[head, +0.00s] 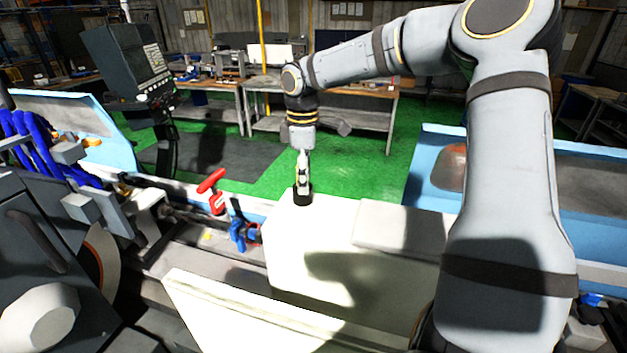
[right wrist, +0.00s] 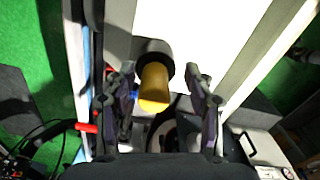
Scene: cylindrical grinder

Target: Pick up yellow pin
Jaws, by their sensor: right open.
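The yellow pin (right wrist: 155,88) shows in the right wrist view as a short yellow cylinder standing out of a dark round holder (right wrist: 154,52). My right gripper (right wrist: 163,85) is open, with one finger on each side of the pin. Gaps show between the pin and both fingers. In the head view the right gripper (head: 302,180) points down over a small black holder (head: 302,194) on the pale block top. The pin itself is hidden behind the gripper there. My left gripper is not in view.
A pale machine block (head: 320,235) lies under the right arm. A red handle (head: 211,181) and a blue clamp-like part (head: 240,235) stand left of it. A control panel (head: 130,65) stands at the back left. Green floor and workbenches lie behind.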

